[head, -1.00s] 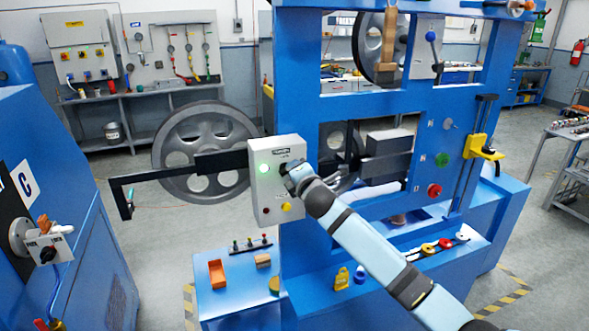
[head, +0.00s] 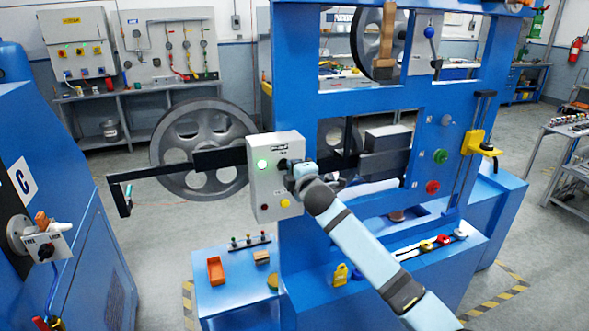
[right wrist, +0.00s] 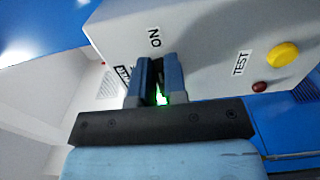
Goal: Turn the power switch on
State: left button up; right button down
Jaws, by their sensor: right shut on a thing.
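The grey-white control box (head: 265,206) is mounted on the left post of the blue machine. Its green lamp (head: 262,164) is lit. The black power switch (head: 282,164) sits right of the lamp, partly hidden by my right gripper (head: 288,170). In the right wrist view, my right gripper (right wrist: 157,84) has its fingers close together against the box face, below the "ON" label (right wrist: 154,37). It is shut on the switch, which the fingers mostly hide. A green glow shows between the fingers. My left gripper is not in view.
A yellow button (right wrist: 283,55) and a small dark red one (right wrist: 260,87) are on the box near "TEST". A black bar (head: 150,173) and a large grey wheel (head: 203,152) extend left of the box. Another blue machine (head: 65,230) stands at the left, with floor between.

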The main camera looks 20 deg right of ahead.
jog(key=c, duration=1.2)
grip_release()
jog(key=shift+o, duration=0.2)
jog(key=shift+s, duration=0.1)
jog(key=s+b, duration=0.2)
jog(key=s, duration=1.1)
jog(key=shift+s+d, duration=0.25)
jog(key=shift+s, duration=0.05)
jog(key=shift+f, duration=0.1)
